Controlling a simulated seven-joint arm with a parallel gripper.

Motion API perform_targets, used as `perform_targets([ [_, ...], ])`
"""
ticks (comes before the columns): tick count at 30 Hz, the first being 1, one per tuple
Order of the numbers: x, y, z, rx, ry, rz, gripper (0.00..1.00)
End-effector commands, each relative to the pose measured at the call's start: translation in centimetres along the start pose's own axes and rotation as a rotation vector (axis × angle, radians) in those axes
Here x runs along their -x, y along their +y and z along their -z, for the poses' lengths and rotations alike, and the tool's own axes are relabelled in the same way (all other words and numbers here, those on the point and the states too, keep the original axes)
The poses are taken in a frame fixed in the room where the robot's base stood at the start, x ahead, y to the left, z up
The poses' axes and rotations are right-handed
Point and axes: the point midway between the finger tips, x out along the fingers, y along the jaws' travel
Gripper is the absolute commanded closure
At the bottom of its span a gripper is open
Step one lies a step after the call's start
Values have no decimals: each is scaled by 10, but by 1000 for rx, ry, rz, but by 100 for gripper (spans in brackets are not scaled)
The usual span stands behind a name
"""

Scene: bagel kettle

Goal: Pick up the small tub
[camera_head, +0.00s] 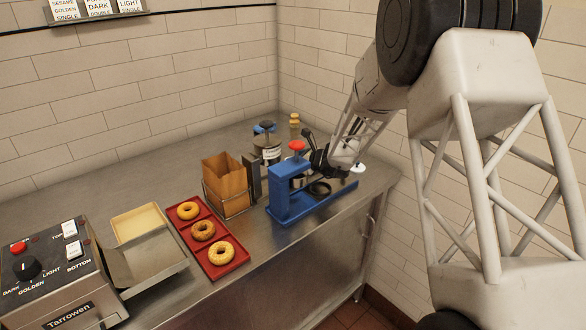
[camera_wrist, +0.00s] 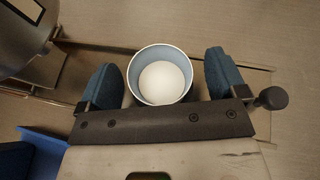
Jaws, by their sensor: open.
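The small tub (camera_wrist: 150,57) is round, with a pale rim and light blue inner wall, and white shows inside it. In the wrist view it sits between the two blue-padded fingers of my gripper (camera_wrist: 165,75), with a gap on each side. My gripper is open and not clasping it. In the head view my gripper (camera_head: 322,160) is low over the counter's far right part, behind the blue press (camera_head: 289,190). I cannot make out the tub clearly there; the press and gripper cover that spot.
A metal canister (camera_head: 267,154) stands left of my gripper and shows in the wrist view's upper left (camera_wrist: 28,40). A paper bag holder (camera_head: 226,183), red bagel tray (camera_head: 232,264) and toaster (camera_head: 55,275) stand further left.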

Motion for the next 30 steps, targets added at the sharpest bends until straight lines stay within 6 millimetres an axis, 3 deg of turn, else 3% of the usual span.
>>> perform_targets([
  [8, 0, 0, 0, 0, 0, 0, 9],
  [18, 0, 0, 0, 0, 0, 0, 60],
  [20, 0, 0, 0, 0, 0, 0, 66],
  [30, 2, 0, -5, 1, 0, 0, 67],
])
